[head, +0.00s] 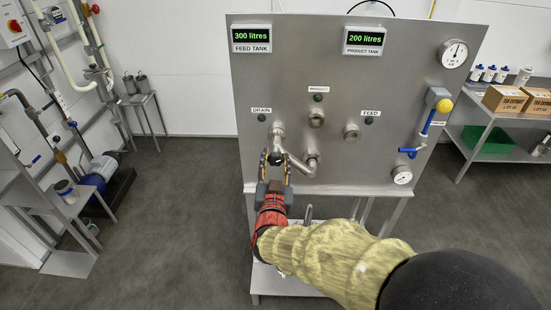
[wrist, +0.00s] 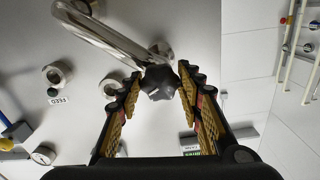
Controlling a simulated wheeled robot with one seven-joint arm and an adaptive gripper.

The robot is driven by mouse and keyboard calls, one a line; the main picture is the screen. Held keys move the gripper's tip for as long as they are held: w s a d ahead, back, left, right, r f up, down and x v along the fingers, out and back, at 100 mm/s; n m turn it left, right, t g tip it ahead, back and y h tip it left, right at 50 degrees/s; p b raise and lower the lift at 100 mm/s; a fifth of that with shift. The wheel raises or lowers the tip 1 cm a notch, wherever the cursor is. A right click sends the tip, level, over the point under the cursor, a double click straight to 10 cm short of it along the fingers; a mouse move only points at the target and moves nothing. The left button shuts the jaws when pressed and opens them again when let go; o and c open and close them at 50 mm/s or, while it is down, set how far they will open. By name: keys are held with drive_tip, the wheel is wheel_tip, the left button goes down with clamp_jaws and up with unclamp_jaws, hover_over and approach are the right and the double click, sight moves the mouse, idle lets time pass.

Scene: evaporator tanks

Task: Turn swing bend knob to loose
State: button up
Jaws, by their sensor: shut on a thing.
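The swing bend (head: 296,161) is a bent steel pipe on the front of the steel panel. One end is at the port below the DRAIN label and the other at a lower port to the right. Its dark lobed knob (wrist: 160,82) sits at the bend's end in the wrist view. My gripper (head: 276,158) reaches up to the panel with one finger on each side of the knob and is shut on it. The bend also shows in the wrist view (wrist: 112,38). The fingers largely hide the knob in the head view.
The panel (head: 350,90) carries PRODUCT (head: 316,117) and FEED (head: 351,132) ports, tank displays and gauges. A blue-handled valve (head: 427,123) is at its right. A shelf (head: 480,108) with boxes stands right; a pump (head: 103,167) and pipes stand left. Open floor lies left of the panel.

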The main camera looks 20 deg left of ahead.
drive_tip(key=shift+n, duration=0.3)
drive_tip(key=o, duration=1.1)
drive_tip(key=shift+o, duration=0.3)
drive_tip(key=v, duration=1.2)
